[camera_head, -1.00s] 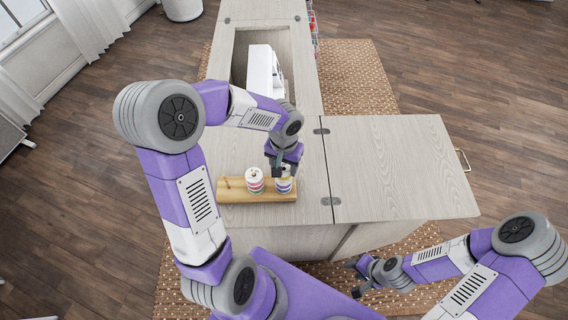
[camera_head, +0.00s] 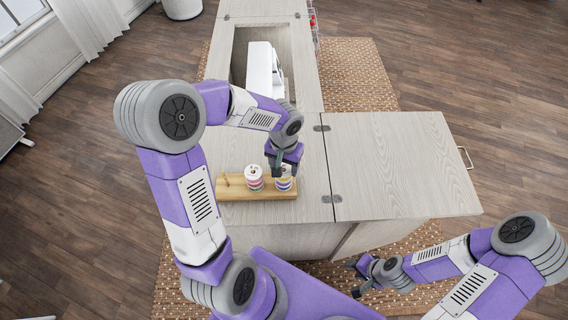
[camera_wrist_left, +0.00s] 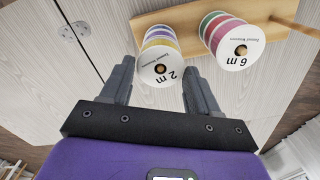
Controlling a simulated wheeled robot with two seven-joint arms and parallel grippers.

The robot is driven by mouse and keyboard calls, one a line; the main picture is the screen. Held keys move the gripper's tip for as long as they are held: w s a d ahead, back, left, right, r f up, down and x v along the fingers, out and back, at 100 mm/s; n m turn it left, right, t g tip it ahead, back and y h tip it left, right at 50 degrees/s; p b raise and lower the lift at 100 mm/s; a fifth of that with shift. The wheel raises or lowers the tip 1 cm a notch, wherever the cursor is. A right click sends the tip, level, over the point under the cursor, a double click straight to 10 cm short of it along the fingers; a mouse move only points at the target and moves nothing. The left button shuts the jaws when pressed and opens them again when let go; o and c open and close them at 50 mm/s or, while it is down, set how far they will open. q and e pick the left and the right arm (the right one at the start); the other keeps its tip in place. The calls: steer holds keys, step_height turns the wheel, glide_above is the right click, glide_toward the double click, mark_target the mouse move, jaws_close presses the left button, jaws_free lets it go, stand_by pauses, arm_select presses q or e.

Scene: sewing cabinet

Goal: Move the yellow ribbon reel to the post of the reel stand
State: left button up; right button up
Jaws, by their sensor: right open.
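A wooden reel stand (camera_head: 237,190) lies on the cabinet top; its bare post (camera_head: 224,181) is at its left end in the head view. The yellow ribbon reel (camera_wrist_left: 161,46) shows as a yellow band under a white "2 m" face, with purple and blue bands behind it. This stack (camera_head: 285,184) is at the stand's right end in the head view. My left gripper (camera_wrist_left: 160,72) is open, its fingers on either side of the "2 m" face, apparently with small gaps. My right gripper (camera_head: 352,277) is open and empty, away from the stand, low in front of the cabinet.
A second stack of reels (camera_head: 254,178), with a "6 m" face in the wrist view (camera_wrist_left: 237,46), stands between the yellow reel's stack and the bare post. A white sewing machine (camera_head: 262,68) sits in the cabinet recess behind. The cabinet's right leaf (camera_head: 395,165) is clear.

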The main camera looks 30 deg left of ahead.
arm_select(q)
steer(key=o, duration=0.4)
step_height(320, 180, up, 8)
steer(key=shift+f+p, duration=0.15)
steer(key=shift+p, duration=0.9)
steer(key=shift+f, duration=0.1)
